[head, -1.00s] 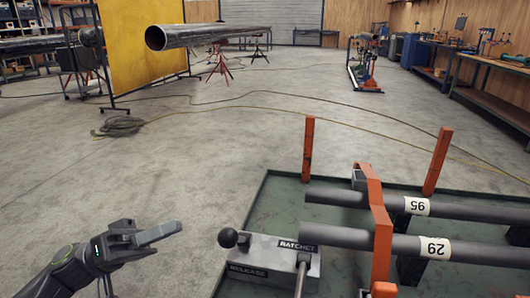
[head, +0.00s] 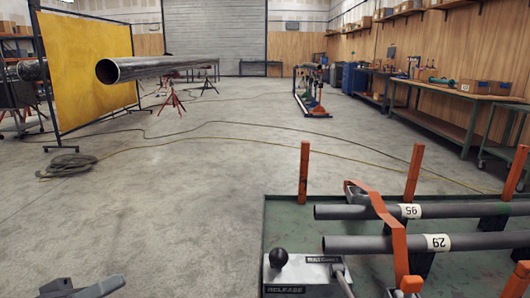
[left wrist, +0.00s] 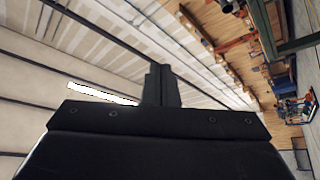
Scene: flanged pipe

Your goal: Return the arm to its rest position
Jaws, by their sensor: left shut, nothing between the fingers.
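My left gripper (head: 88,289) shows only in part at the bottom left of the head view, low and left of the green pipe rack. Its fingers are together and hold nothing. In the left wrist view my left gripper (left wrist: 162,86) shows its two dark fingers pressed together, with the ceiling, shelves and wood wall behind, tilted. My right gripper is in neither view.
A green rack tray (head: 268,215) at the lower right bears pipes labelled 95 (head: 370,212) and 29 (head: 385,244), orange posts and a ratchet box (head: 300,272) with a black knob. Open concrete floor (head: 180,215) lies left of it. A cable coil (head: 70,164) lies further back.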

